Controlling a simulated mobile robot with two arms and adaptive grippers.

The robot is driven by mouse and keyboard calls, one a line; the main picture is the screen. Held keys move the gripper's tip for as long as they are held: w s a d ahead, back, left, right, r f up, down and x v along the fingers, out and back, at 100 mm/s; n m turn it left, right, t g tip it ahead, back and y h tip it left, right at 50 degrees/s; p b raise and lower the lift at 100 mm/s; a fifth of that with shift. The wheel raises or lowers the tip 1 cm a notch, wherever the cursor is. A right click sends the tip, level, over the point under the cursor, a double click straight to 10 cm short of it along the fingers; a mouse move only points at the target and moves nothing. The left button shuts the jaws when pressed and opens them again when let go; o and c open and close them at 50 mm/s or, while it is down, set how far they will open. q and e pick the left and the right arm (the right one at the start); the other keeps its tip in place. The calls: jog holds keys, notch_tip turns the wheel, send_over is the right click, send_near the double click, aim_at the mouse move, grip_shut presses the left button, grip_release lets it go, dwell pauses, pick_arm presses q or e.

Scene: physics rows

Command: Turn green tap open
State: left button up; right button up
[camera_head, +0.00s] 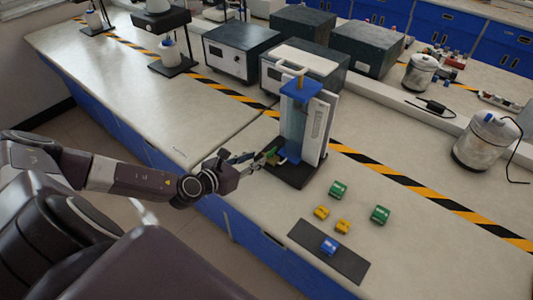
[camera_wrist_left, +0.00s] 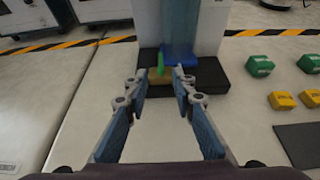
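The green tap (camera_head: 271,156) sits low on the front of a tall apparatus with a blue clamp (camera_head: 301,91) and a clear column, on a black base (camera_head: 297,174). In the left wrist view the tap's green handle (camera_wrist_left: 160,63) stands roughly upright over a brownish body. My left gripper (camera_head: 257,163) is at the front of the apparatus. In the left wrist view its fingers (camera_wrist_left: 161,78) are open, one to each side of the tap, with gaps visible. I cannot tell whether a fingertip touches it. My right gripper is not in view.
Green, yellow and blue blocks (camera_head: 338,189) lie right of the apparatus, the blue one on a dark mat (camera_head: 327,252). Box-shaped instruments (camera_head: 242,50) stand behind. A yellow-black stripe (camera_head: 400,178) crosses the bench. The bench left of the apparatus is clear.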

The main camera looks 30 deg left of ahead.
aim_at(267, 155)
pick_arm(q)
jog(key=shift+p+x, duration=0.55)
jog(key=shift+x, duration=3)
jog(key=shift+r, duration=0.1)
grip_shut()
